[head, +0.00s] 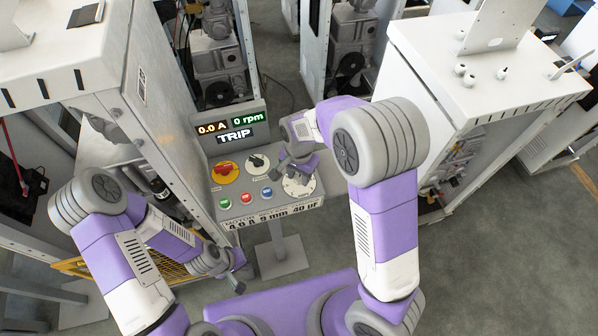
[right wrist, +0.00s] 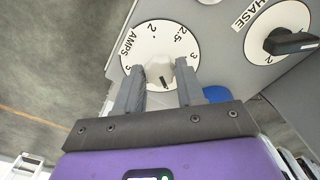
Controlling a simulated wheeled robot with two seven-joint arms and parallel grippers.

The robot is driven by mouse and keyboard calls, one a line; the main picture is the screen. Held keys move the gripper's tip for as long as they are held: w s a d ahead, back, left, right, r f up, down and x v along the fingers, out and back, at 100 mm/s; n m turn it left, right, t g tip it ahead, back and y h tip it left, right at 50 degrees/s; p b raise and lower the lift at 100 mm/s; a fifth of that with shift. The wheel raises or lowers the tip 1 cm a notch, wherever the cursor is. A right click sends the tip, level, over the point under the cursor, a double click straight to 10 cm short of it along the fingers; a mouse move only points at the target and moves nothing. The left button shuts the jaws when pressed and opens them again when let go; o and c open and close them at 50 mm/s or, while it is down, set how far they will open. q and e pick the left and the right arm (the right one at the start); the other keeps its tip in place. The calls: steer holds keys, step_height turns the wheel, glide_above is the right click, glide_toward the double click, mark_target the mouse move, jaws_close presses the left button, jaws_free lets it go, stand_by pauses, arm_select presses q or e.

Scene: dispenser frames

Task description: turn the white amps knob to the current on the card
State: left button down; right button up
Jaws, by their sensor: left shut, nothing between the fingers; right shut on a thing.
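The white amps knob (right wrist: 158,70) sits at the centre of a round white dial (right wrist: 180,32) marked AMPS, with numbers including 2, 2.5, 3 and 5. My right gripper (right wrist: 160,76) is shut on this knob, one finger at each side. A dark pointer mark on the knob points down in the right wrist view, where the dial's numbers are partly hidden by the fingers. In the head view the card (head: 274,215) on the panel's front edge appears to read 4.0 A, 9 mm, 40 µF. My left gripper (head: 238,277) is shut and empty, low beside the panel.
The panel's displays (head: 230,127) read 0.0 A, 0 rpm and TRIP. A red-on-yellow knob (head: 225,171), a black phase knob (head: 257,162) and green (head: 225,203), red (head: 246,198) and blue (head: 266,192) buttons lie close by. Tall white cabinets (head: 465,95) flank the panel.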

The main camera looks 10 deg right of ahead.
mark_target(299, 178)
steer(key=shift+w+r+m+p, duration=0.15)
steer(key=shift+m+p, duration=0.15)
steer(key=shift+m, duration=0.5)
steer(key=o, duration=1)
step_height(299, 178, up, 7)
steer(key=shift+r+p, duration=0.2)
steer(key=shift+p, duration=0.1)
